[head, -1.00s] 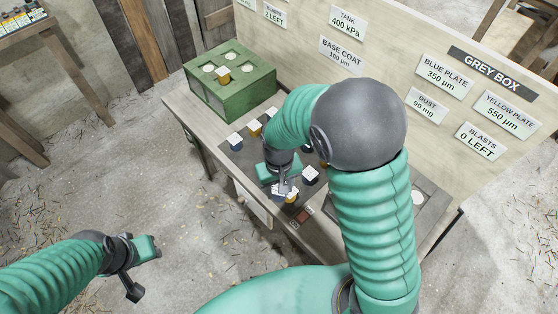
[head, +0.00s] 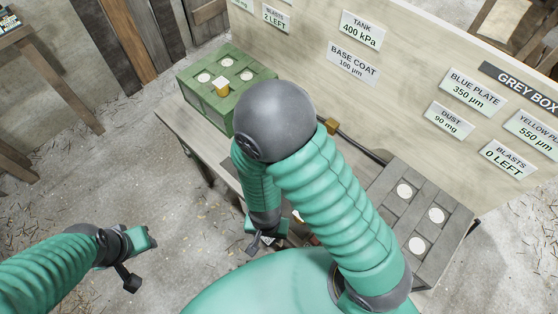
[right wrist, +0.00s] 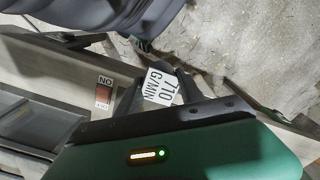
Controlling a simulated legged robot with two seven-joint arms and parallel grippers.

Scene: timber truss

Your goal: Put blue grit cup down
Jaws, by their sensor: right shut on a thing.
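My right gripper (head: 262,238) hangs low over the front edge of the bench (head: 190,140) in the head view, mostly behind its own arm. In the right wrist view its fingers (right wrist: 158,90) are shut on a small piece with a white top marked 710 G/MIN, taken to be the blue grit cup (right wrist: 160,87). The cup's coloured side is hidden there. My left gripper (head: 138,258) is empty over the floor at the lower left; its finger gap is unclear.
A green box (head: 195,95) with round white spots and a yellow, white-topped cup (head: 221,87) stands at the bench's far left. A grey block (head: 425,215) with white round spots lies at right. A sign board stands behind.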

